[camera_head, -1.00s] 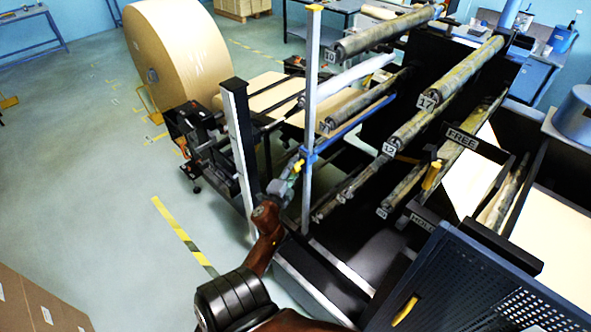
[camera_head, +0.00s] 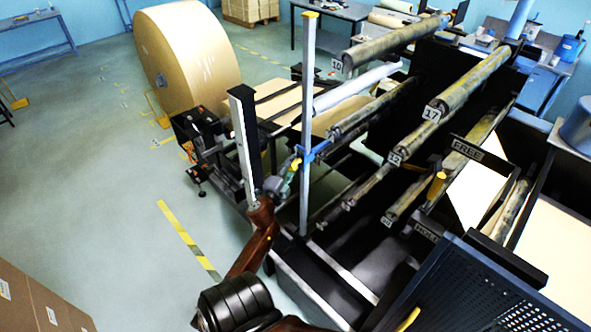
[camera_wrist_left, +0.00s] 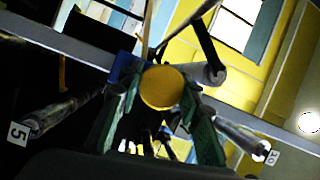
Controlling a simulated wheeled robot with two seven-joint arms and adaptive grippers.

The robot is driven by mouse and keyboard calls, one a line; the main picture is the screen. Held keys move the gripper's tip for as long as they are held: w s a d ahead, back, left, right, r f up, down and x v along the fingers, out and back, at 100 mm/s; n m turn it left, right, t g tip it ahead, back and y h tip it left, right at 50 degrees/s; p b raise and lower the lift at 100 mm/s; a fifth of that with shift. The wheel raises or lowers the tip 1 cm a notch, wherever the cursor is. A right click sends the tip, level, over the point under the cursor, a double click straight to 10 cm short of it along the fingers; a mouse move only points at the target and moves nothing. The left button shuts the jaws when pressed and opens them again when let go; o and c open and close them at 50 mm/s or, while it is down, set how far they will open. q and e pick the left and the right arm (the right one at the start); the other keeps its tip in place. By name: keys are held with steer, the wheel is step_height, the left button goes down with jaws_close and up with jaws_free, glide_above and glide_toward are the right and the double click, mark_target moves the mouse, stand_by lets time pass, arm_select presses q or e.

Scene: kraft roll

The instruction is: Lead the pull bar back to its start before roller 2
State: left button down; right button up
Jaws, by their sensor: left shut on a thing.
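My left gripper (camera_head: 293,168) is beside the upright pale post (camera_head: 307,110) at the machine's near left side. In the left wrist view its green fingers (camera_wrist_left: 165,120) are shut around a round yellow end (camera_wrist_left: 162,87), apparently the pull bar's grip. A blue block sits just behind it (camera_wrist_left: 125,68). In the head view a blue piece (camera_head: 316,151) that looks like part of the pull bar meets the post beside the gripper; most of the bar is hidden. No tag for roller 2 can be read. My right gripper is out of view.
Rollers tagged 10 (camera_head: 385,42), 17 (camera_head: 470,80) and 12 (camera_head: 425,130) cross the machine to the right of the post. A large kraft roll (camera_head: 195,55) stands behind left. A blue perforated panel (camera_head: 490,290) is at front right.

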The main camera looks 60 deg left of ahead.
arm_select(q)
steer(key=shift+s+a+r, duration=0.15)
steer(key=shift+a, duration=0.4)
steer(key=s+a+f+b, duration=0.1)
steer(key=a+f+b, duration=0.3)
steer(key=a+b, duration=0.1)
steer(key=shift+s+a+f, duration=0.2)
steer(key=shift+s+a, duration=0.1)
steer(key=shift+a, duration=0.5)
steer(key=c, duration=1)
jaws_free()
steer(key=shift+r, duration=0.1)
